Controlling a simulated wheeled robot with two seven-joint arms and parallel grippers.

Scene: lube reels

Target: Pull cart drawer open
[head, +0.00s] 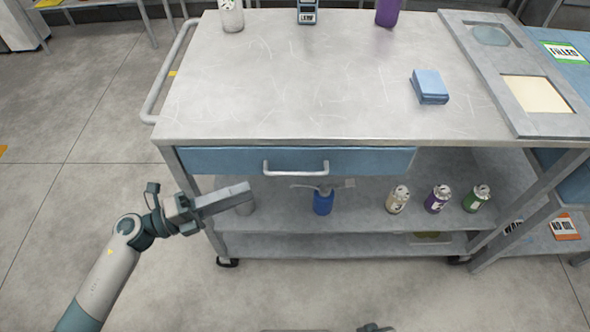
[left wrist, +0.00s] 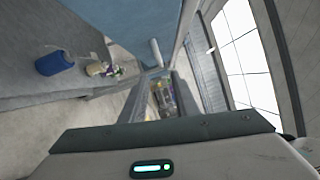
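The cart drawer (head: 220,160) has a blue front under the grey cart top and looks shut. Its pale bar handle (head: 296,168) sits on the front, and shows in the left wrist view (left wrist: 155,50) beyond the fingers. My left gripper (head: 249,192) is left of the handle and slightly lower in the head view, apart from it. In the left wrist view the fingers (left wrist: 163,92) are spread with an empty gap. Only a sliver of what looks like my right gripper shows at the bottom edge of the head view; its fingers cannot be made out.
On the cart top (head: 300,100) are a blue box (head: 429,86), a white bottle (head: 231,14) and a purple bottle (head: 387,12). A blue container (head: 323,203) and several small bottles stand on the shelf below. The floor left of the cart is clear.

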